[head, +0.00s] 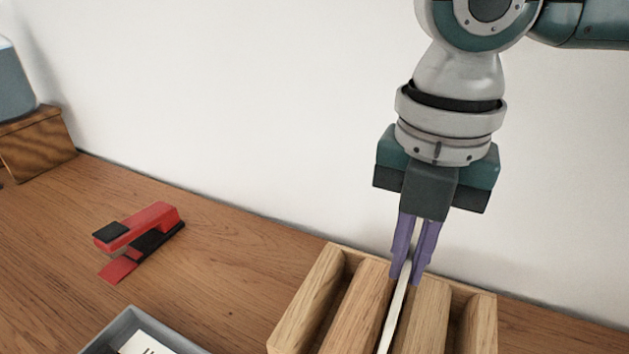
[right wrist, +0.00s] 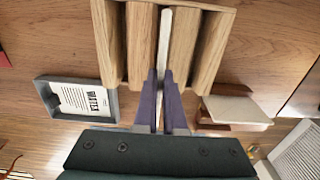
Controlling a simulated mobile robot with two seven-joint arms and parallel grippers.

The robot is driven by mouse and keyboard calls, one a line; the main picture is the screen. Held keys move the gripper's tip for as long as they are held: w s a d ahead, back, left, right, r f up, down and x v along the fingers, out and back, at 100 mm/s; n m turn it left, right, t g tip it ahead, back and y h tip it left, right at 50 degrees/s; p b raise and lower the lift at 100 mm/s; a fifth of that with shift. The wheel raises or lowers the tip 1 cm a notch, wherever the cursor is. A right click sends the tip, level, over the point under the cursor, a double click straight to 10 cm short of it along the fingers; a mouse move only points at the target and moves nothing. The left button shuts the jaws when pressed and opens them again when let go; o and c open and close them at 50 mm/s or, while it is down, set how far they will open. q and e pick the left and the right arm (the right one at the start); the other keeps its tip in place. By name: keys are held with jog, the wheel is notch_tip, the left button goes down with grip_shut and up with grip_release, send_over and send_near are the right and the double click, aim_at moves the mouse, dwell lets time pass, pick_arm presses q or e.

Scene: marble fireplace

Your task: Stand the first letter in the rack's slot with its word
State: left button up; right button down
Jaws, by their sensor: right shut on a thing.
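The wooden rack (head: 311,295) stands at the bottom right of the head view, and it also shows at the top of the right wrist view (right wrist: 182,88). A white letter (head: 393,322) stands on edge in line with the rack's middle slot, between two thick dividers; it also shows in the right wrist view (right wrist: 164,42). My right gripper (head: 408,279) points down over the rack's back part, shut on the letter. The letter's face and lower edge are hidden. Another letter (right wrist: 80,98), printed "WATER", lies in a grey tray (right wrist: 44,98). My left gripper is out of view.
A red and black stapler (head: 140,235) lies left of the rack. A wooden block (head: 40,143) with a bluish container stands at the far left by the wall. A brown and white object (right wrist: 237,112) is at right in the wrist view. Bare tabletop separates stapler and rack.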

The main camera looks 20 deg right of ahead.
jog(key=shift+f, duration=0.4)
jog(key=shift+f, duration=0.25)
jog(key=shift+f+b, duration=0.4)
jog(key=shift+f, duration=0.35)
jog(key=shift+f, duration=0.2)
dwell(0.3)
jog(key=shift+f+b, duration=0.35)
jog(key=shift+f, duration=0.4)
jog(key=shift+f, duration=0.75)
jog(key=shift+f+b, duration=0.1)
jog(key=shift+b, duration=0.2)
